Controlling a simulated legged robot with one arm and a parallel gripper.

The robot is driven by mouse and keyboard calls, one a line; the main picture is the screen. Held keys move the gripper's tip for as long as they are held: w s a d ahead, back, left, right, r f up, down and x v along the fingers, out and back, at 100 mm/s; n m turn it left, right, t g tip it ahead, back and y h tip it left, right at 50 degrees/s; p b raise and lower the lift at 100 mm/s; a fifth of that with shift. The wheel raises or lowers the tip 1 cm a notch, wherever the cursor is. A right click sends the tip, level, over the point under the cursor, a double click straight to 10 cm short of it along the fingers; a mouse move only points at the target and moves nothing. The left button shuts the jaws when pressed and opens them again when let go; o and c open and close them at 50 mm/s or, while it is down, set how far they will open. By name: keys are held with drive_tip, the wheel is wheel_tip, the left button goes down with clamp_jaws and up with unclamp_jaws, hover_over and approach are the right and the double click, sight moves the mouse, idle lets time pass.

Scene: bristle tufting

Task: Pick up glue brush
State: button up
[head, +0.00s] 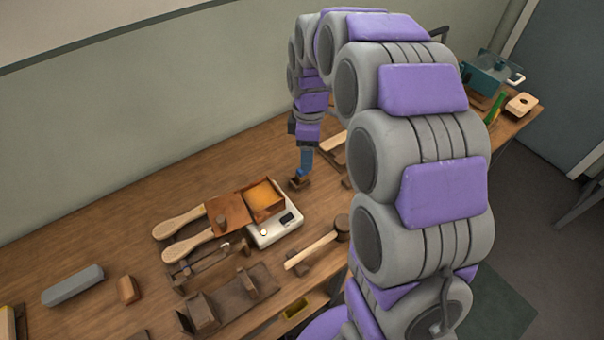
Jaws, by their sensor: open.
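My gripper (303,172) points down over the bench, close above a small dark brown piece (299,183). Its fingers are small in the picture and partly merge with that piece. The jaws look empty, and I cannot tell whether they touch it. I cannot pick out the glue brush for certain.
A mallet (316,247), a brown jig (230,295) and a grey bar (73,285) lie nearer. The back left of the bench is clear. My arm covers much of the right.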

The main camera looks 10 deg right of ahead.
drive_tip(key=w+d+f+n, duration=0.1)
drive_tip(key=w+f+n, duration=0.35)
drive_tip(key=w, duration=0.35)
drive_tip(key=w+d+f+n, duration=0.1)
drive_tip(key=w+f+n, duration=0.2)
drive_tip(key=w+f, duration=0.35)
drive_tip(key=b, duration=0.2)
approach(302, 173)
drive_tip(key=shift+n+t, duration=0.25)
drive_tip(key=shift+t, duration=0.15)
drive_tip(key=f, duration=0.2)
drive_tip(key=w+f, duration=0.1)
drive_tip(key=f, duration=0.4)
drive_tip(key=shift+w+f, duration=0.25)
drive_tip(key=shift+s+f+b, duration=0.15)
drive_tip(key=shift+f+b, duration=0.4)
drive_tip(key=shift+f, duration=2.15)
drive_tip(key=shift+r, duration=0.1)
drive_tip(key=shift+c, duration=0.2)
drive_tip(key=c, duration=1.1)
